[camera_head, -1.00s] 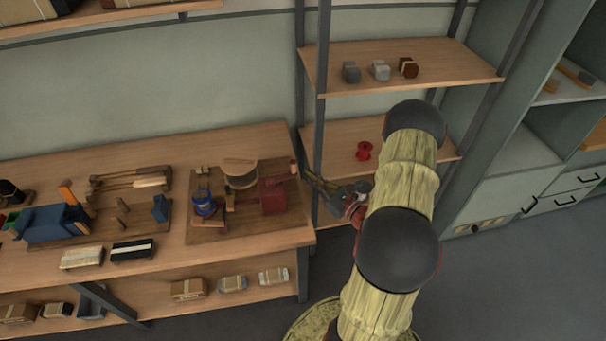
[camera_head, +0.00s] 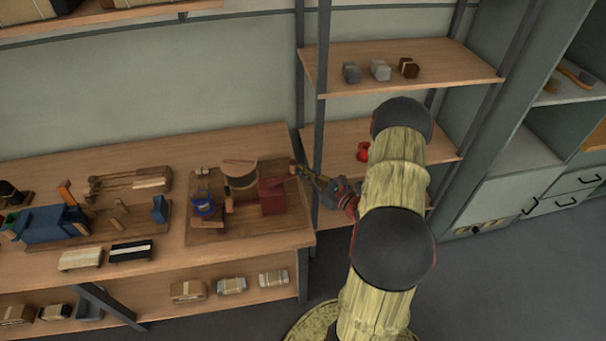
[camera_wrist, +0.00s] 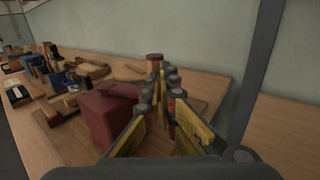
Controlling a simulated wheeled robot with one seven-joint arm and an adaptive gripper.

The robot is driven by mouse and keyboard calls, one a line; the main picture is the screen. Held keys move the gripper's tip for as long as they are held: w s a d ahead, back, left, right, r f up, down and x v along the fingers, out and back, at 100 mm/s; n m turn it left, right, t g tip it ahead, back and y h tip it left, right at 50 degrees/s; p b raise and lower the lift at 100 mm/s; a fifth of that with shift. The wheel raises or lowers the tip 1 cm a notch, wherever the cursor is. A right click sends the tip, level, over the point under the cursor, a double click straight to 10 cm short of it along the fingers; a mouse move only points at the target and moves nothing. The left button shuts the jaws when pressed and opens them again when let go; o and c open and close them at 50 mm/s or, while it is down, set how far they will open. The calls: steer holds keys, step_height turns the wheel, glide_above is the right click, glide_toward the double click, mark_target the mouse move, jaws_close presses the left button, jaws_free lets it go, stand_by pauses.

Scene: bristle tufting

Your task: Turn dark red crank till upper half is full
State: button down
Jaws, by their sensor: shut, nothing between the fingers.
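The dark red box (camera_head: 273,196) stands on a wooden board on the workbench; it also shows in the wrist view (camera_wrist: 105,118). A dark red knob (camera_wrist: 154,57), which looks like the crank's handle, stands up just beyond my fingertips. Whether they touch it I cannot tell. My gripper (camera_head: 298,170) reaches in from the right, at the box's right side; in the wrist view its fingers (camera_wrist: 158,82) come together at the tips, shut and empty. The crank's arm is mostly hidden. A round wooden-topped piece (camera_head: 240,170) stands left of the box; its fill cannot be told.
A blue piece (camera_head: 204,206) shares the board (camera_head: 235,232). A blue machine (camera_head: 52,224) and brushes (camera_head: 132,250) are farther left. A dark shelf post (camera_head: 319,100) rises close beside my gripper; a red spool (camera_head: 362,152) sits on the shelf behind.

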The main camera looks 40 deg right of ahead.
steer(key=shift+w+d+n+y, duration=0.25)
steer(key=shift+n+y, duration=0.15)
steer(key=shift+y, duration=0.1)
steer(key=shift+w+d+n+g+y+b, duration=0.25)
steer(key=shift+w+n+y, duration=0.3)
steer(key=shift+w+y, duration=0.25)
steer(key=shift+w+d+n+g+y+b, duration=0.15)
steer(key=shift+w+n+g+y+b, duration=0.15)
steer(key=shift+w+n+y, duration=0.5)
steer(key=shift+w+d+n+g+y+b, duration=0.25)
steer(key=shift+w+y, duration=0.35)
steer(key=shift+y, duration=0.4)
steer(key=d+p+v, duration=0.1)
steer(key=v, duration=1.2)
steer(key=shift+s, duration=0.2)
